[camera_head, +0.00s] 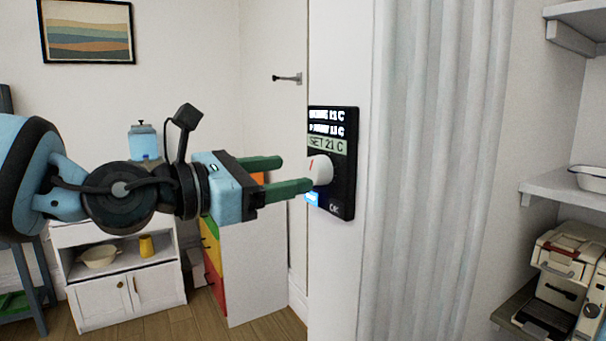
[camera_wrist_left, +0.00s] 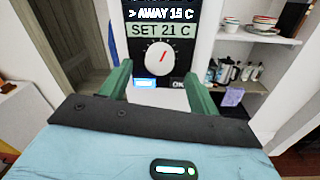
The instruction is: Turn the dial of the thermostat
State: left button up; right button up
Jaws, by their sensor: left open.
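The black thermostat (camera_head: 345,180) is mounted on the end of a white wall, facing left in the head view. Its white round dial (camera_head: 322,169) has a red pointer mark, and the screen reads SET 21 C. My left gripper (camera_head: 297,173) is open, with its green fingers pointing at the dial; the near fingertip overlaps the dial's lower edge in the head view. In the left wrist view the dial (camera_wrist_left: 161,58) shows ahead, between and beyond the fingers (camera_wrist_left: 158,82), with the pointer tilted up and right. Contact with the dial cannot be told. My right gripper is out of view.
A blue lit button (camera_wrist_left: 144,84) and an OK label sit below the dial. A grey curtain (camera_head: 440,150) hangs right of the thermostat. Shelves and a coffee machine (camera_head: 566,270) stand at far right. A white cabinet (camera_head: 125,290) stands behind my left arm.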

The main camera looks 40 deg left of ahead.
aim_at(310, 170)
pick_arm(q)
jog(key=x, duration=0.2)
jog(key=shift+w+d, duration=0.15)
jog(key=shift+w, duration=0.2)
jog(key=shift+w+d, duration=0.25)
jog(key=shift+w, duration=0.3)
jog(key=c, duration=1)
jog(key=shift+o, duration=0.2)
